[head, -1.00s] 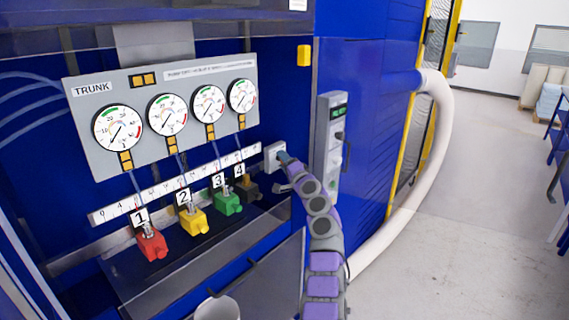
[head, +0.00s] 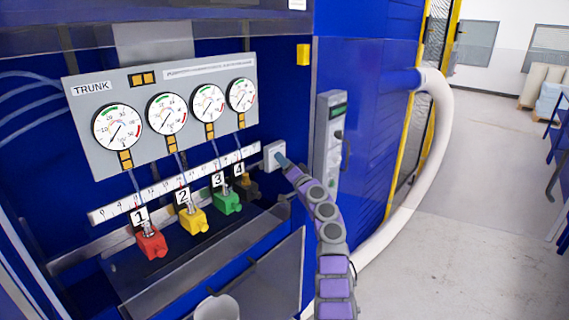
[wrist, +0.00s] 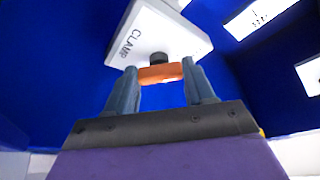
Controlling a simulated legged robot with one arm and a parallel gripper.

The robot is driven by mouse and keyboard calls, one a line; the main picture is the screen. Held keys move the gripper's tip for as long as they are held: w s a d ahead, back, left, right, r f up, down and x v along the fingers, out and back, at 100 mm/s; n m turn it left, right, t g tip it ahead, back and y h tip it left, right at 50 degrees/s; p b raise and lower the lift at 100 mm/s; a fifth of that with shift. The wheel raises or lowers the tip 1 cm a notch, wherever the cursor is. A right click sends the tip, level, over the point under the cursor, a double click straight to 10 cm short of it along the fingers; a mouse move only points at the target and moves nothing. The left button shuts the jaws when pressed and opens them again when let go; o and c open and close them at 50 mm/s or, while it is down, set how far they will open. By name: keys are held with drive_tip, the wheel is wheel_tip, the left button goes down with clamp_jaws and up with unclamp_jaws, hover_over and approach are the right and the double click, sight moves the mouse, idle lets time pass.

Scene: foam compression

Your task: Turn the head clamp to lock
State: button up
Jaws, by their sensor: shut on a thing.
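The head clamp is a light grey box (wrist: 150,35) marked "CLAMP" in the wrist view. An orange handle (wrist: 160,74) on a dark round knob (wrist: 167,58) stands out from its face. My gripper (wrist: 162,82) has its two grey-blue fingers on either side of the orange handle and is shut on it. In the head view the clamp box (head: 273,156) is at the right end of the ruler, and my gripper (head: 285,163) reaches its front. The handle is hidden there.
A gauge panel marked "TRUNK" (head: 88,88) is above the ruler (head: 115,211). Red (head: 152,245), yellow (head: 194,221) and green (head: 229,202) numbered blocks sit below. A white hose (head: 440,150) hangs farther right.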

drive_tip(key=shift+f, duration=0.25)
drive_tip(key=o, duration=0.9)
drive_tip(key=shift+w, duration=0.2)
drive_tip(key=shift+o, duration=0.7)
drive_tip(key=shift+r, duration=0.1)
